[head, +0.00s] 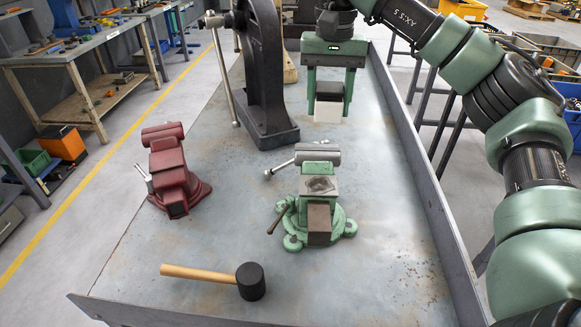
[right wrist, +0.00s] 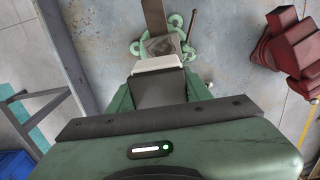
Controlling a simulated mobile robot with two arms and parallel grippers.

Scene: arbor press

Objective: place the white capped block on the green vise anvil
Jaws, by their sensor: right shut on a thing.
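My right gripper (head: 329,100) is shut on the white capped block (head: 327,113), which hangs between its two green fingers with the white cap facing down. The block also shows in the right wrist view (right wrist: 158,66), as a dark body with a white end. The green vise (head: 340,226) stands on the bench nearer the camera than the block. Its flat square anvil (head: 319,185) is bare. The anvil also shows in the right wrist view (right wrist: 160,45), just beyond the white end; the two look apart. My left gripper is not in view.
A black press (head: 268,95) stands behind and left of the green vise. A red vise (head: 172,175) is to the left. A mallet (head: 250,281) lies in front on the bench (head: 390,260). The bench has a raised right edge (head: 425,165). The front right of the bench is clear.

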